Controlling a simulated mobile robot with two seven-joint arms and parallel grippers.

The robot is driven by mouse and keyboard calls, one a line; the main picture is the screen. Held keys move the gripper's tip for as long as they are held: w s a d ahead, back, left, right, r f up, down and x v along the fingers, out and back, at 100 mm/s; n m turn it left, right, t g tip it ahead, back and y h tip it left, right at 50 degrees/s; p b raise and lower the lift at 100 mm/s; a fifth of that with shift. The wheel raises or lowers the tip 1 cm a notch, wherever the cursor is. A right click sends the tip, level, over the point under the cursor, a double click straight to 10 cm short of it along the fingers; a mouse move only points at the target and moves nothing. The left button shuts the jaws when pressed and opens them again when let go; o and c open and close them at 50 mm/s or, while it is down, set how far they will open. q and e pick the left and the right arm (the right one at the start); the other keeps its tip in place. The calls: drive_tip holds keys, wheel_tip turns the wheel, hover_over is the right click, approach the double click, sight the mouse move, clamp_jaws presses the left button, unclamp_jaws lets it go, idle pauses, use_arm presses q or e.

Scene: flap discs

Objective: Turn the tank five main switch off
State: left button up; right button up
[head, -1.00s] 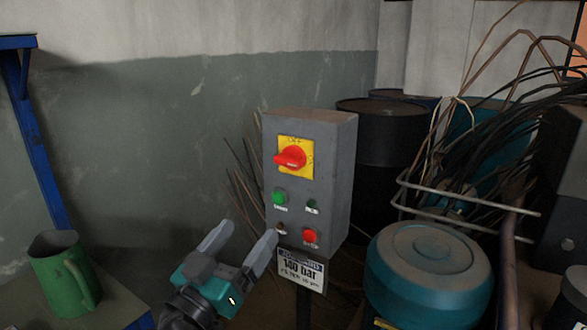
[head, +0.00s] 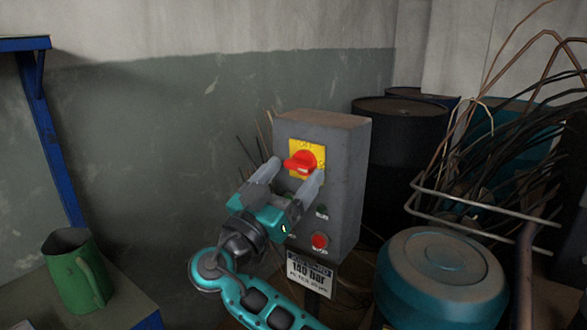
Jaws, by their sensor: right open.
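The main switch is a red rotary handle (head: 300,162) on a yellow plate (head: 312,148), high on the front of a grey control box (head: 345,165). The handle lies roughly level across the plate. Lettering above it seems to read OFF. My right gripper (head: 297,171) is open just in front of the switch. One finger is at the handle's left and the other at its lower right; I cannot tell whether either touches. My left gripper is not in view.
A red button (head: 320,241) and a sign reading 140 bar (head: 313,276) are below the switch. A teal tank (head: 440,275), dark drums (head: 400,150) and cables (head: 500,150) crowd the right. A green jug (head: 75,272) stands at left.

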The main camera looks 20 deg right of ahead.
drive_tip(key=shift+w+d+r, duration=0.25)
drive_tip(key=shift+w+d, duration=0.15)
drive_tip(key=shift+d, duration=0.1)
drive_tip(key=c, duration=1.1)
drive_tip(key=shift+o, duration=0.2)
